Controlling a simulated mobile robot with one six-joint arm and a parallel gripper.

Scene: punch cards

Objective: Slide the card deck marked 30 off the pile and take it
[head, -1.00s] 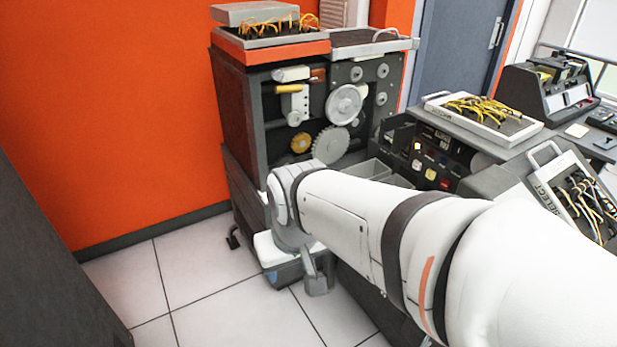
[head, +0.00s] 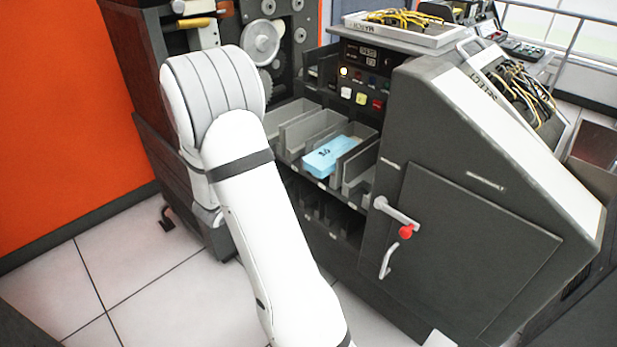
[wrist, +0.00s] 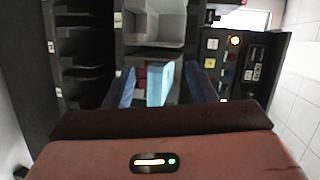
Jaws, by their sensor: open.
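A light blue card deck (head: 328,155) with a dark handwritten mark, which looks like 30, lies in one of the grey sorter pockets and sticks out toward the front. It also shows in the wrist view (wrist: 160,83), between my two dark blue fingers. My gripper (wrist: 158,72) is open, with one finger left and one right of the deck and nothing held. I cannot tell how near the fingertips are to it. In the head view my gripper is hidden behind my white arm.
Grey pocket dividers (head: 300,131) stand beside the deck. A dark panel with coloured buttons (head: 361,98) is behind the pockets. A cabinet door with a red-knobbed handle (head: 405,231) is to the right. The tiled floor (head: 60,300) at left is clear.

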